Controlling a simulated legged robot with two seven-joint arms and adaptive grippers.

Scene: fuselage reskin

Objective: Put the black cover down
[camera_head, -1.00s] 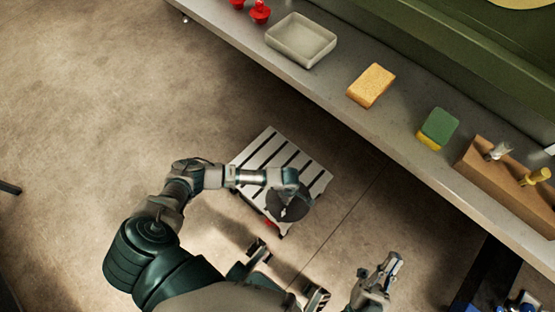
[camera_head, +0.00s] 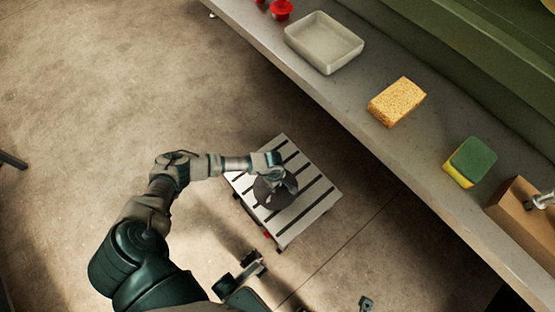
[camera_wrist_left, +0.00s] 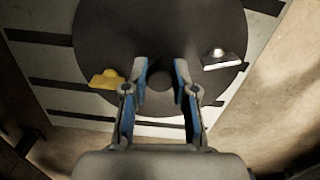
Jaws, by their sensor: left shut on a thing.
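The black cover (camera_head: 268,194) is a round dark disc. It is over the left-middle part of a white slatted stand (camera_head: 318,200) on the floor. My left gripper (camera_head: 281,177) is shut on the cover. In the left wrist view, my left gripper (camera_wrist_left: 161,70) has its fingers around a dark knob at the middle of the cover (camera_wrist_left: 110,35). A yellow piece (camera_wrist_left: 107,79) and a metal clip (camera_wrist_left: 222,59) show at the cover's rim. I cannot tell whether the cover touches the slats.
A long grey bench (camera_head: 345,100) runs diagonally on the right. On it are red pieces (camera_head: 281,10), a pale tray (camera_head: 323,42), a yellow sponge (camera_head: 397,101), a green-and-yellow sponge (camera_head: 470,162) and a wooden block (camera_head: 515,206).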

